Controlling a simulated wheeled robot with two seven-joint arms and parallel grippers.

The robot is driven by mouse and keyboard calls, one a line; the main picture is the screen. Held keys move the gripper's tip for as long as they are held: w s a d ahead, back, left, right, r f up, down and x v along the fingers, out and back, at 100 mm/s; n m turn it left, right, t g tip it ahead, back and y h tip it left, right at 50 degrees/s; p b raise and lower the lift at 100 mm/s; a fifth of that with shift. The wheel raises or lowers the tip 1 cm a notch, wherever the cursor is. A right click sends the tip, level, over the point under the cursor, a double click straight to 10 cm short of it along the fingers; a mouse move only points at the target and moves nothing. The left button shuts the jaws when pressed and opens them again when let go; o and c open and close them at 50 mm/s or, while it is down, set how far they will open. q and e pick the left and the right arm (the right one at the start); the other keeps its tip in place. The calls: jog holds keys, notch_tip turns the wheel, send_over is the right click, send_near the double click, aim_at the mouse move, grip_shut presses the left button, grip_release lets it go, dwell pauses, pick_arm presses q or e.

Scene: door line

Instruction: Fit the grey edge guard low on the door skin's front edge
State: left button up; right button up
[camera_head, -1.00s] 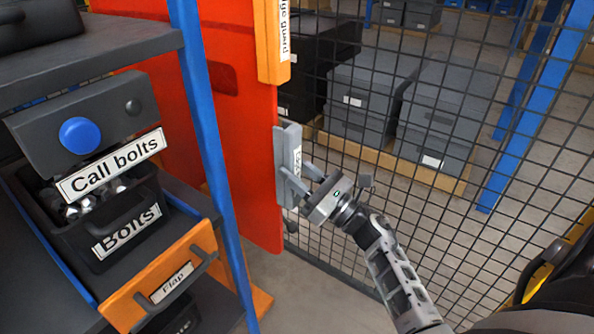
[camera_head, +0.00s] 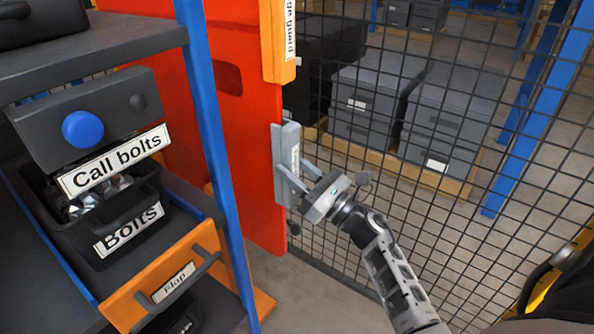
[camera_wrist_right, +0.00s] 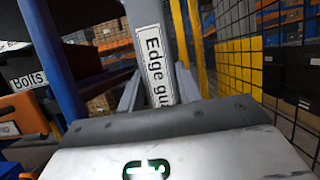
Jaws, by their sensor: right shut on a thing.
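The red door skin (camera_head: 258,100) stands upright behind the blue post in the head view. The grey edge guard (camera_head: 283,168), with a white label, is upright at the low part of the door skin's front edge. It seems to lie against that edge; whether it is fully seated I cannot tell. My right gripper (camera_head: 298,178) is shut on the grey edge guard from the right. In the right wrist view the guard (camera_wrist_right: 172,30) stands between the fingers, its label partly hidden by the gripper body. My left gripper is not in view.
An orange edge guard (camera_head: 277,45) sits higher on the same edge. A wire mesh fence (camera_head: 400,150) stands behind, with grey boxes (camera_head: 455,110) beyond. At left are a blue post (camera_head: 212,140), a call button (camera_head: 82,130), a bolts bin (camera_head: 110,220) and an orange flap drawer (camera_head: 165,280).

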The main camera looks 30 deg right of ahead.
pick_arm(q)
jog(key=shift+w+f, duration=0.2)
pick_arm(e)
jog(key=shift+w+a, duration=0.15)
jog(key=shift+w, duration=0.3)
jog(key=o, duration=1.2)
jog(key=shift+c, duration=0.2)
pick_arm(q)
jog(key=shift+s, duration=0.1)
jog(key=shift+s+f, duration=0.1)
pick_arm(e)
jog(key=shift+s+f+b, duration=0.35)
jog(key=shift+s+b, duration=0.05)
jog(key=shift+b, duration=0.05)
pick_arm(q)
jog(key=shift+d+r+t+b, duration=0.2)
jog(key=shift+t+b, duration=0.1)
jog(key=shift+b, duration=1.2)
pick_arm(e)
jog(key=v, duration=1.5)
jog(key=shift+d+r, duration=0.25)
jog(key=shift+r, duration=0.05)
